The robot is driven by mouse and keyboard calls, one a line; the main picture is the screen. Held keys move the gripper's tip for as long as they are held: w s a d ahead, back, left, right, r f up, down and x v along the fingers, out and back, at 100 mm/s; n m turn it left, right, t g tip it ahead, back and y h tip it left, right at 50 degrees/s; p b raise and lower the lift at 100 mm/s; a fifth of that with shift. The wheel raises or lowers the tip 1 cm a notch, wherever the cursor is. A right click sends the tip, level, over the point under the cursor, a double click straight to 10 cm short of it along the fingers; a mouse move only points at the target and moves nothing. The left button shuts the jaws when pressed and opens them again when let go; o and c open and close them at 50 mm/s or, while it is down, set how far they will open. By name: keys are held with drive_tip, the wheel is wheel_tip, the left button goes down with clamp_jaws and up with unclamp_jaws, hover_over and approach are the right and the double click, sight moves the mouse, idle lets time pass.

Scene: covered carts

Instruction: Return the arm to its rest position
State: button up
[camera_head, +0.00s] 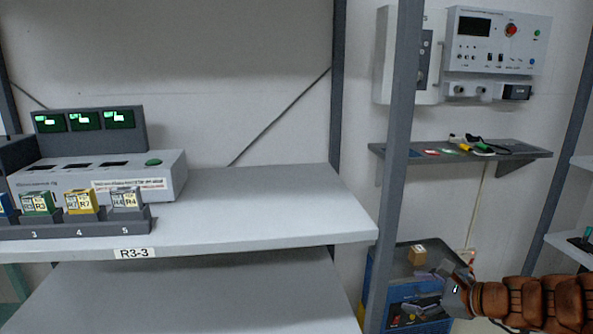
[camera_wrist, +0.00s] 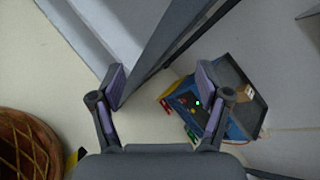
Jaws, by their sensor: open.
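My gripper (camera_head: 432,293) is at the lower right in the head view, at the end of my brown-covered arm, in front of a blue cart. In the wrist view my gripper (camera_wrist: 161,90) has its two fingers spread apart, with nothing between them but the pale floor and a grey shelf post beyond. The blue cart (camera_wrist: 258,103) shows past the right finger, and in the head view the same blue cart (camera_head: 372,287) is partly hidden by the post and my gripper. A small brown box (camera_head: 417,256) sits on top of it.
A grey shelf (camera_head: 270,205) holds a console (camera_head: 150,178) and a rack with several small coloured blocks. A grey post (camera_head: 396,150) stands left of my gripper. A wall ledge (camera_head: 525,152) and a control panel (camera_head: 495,45) are above. A woven basket (camera_wrist: 25,150) shows at lower left.

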drive_tip(key=s+a+r+n+g+p, duration=0.7)
drive_tip(key=s+a+r+n+p, duration=0.55)
drive_tip(key=s+a, duration=0.3)
drive_tip(key=s+d+r+n+g+h+p, duration=0.1)
drive_tip(key=s+d+r+n+h+p, duration=0.1)
drive_tip(key=s, duration=0.4)
drive_tip(key=s+d+r+n+g+h+p, duration=0.1)
drive_tip(key=s+d+r+n+h+p, duration=0.1)
drive_tip(key=s+r+p, duration=0.4)
drive_tip(key=s+d+r+n+g+h+p, duration=0.2)
drive_tip(key=s+r+n+h+p, duration=0.2)
drive_tip(key=s+n+p, duration=0.1)
drive_tip(key=shift+s+d+r+n, duration=0.15)
drive_tip(key=shift+s+d+n, duration=0.15)
drive_tip(key=shift+s, duration=0.4)
drive_tip(key=shift+a, duration=0.1)
drive_tip(key=shift+c, duration=0.4)
